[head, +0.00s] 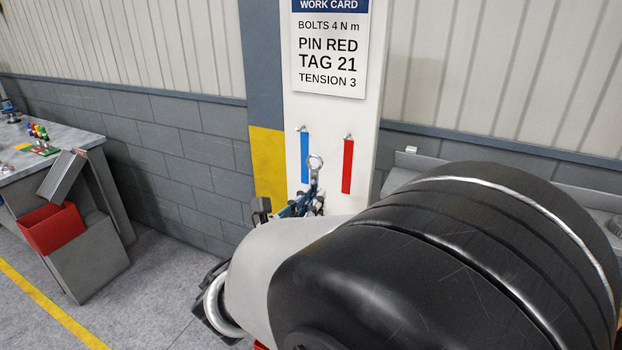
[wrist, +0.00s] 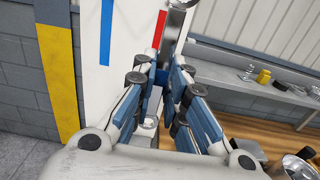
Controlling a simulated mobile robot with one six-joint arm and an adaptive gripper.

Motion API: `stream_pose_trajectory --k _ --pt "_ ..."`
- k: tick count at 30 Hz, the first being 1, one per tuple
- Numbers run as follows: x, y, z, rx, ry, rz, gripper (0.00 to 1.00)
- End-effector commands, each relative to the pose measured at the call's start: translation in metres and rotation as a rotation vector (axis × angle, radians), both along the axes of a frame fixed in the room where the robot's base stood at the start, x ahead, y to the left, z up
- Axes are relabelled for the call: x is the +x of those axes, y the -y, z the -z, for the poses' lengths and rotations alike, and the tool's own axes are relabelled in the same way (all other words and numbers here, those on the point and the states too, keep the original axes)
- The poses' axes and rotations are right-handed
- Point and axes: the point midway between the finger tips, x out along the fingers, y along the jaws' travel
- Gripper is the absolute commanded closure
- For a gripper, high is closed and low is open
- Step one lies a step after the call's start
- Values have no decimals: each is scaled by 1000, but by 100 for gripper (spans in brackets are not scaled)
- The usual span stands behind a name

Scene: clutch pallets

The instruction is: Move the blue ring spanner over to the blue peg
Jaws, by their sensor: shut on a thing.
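The ring spanner (head: 315,163) is held upright with its silver ring end above my gripper (head: 305,203). In the wrist view its metal shaft (wrist: 173,38) rises from between the fingers of my gripper (wrist: 163,75), and a blue patch shows low on it. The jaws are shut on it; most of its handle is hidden. The blue peg (head: 302,128) is a small metal hook above a blue strip (head: 305,158) on the white panel. In the head view the ring appears below and right of this peg, apart from it. The gap in depth is unclear.
A red-marked peg (head: 348,137) sits to the right above a red strip (head: 347,166). A work card (head: 330,45) hangs above. A workbench (head: 85,135) and a red bin (head: 50,228) stand at left. A grey shelf (wrist: 285,92) with small items is at right.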

Motion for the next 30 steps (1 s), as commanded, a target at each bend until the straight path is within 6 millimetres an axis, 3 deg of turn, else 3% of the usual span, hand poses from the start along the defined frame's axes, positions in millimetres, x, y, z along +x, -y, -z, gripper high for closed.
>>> stream_pose_trajectory --k 30 --pt "-37 -18 -1 0 1 -1 100"
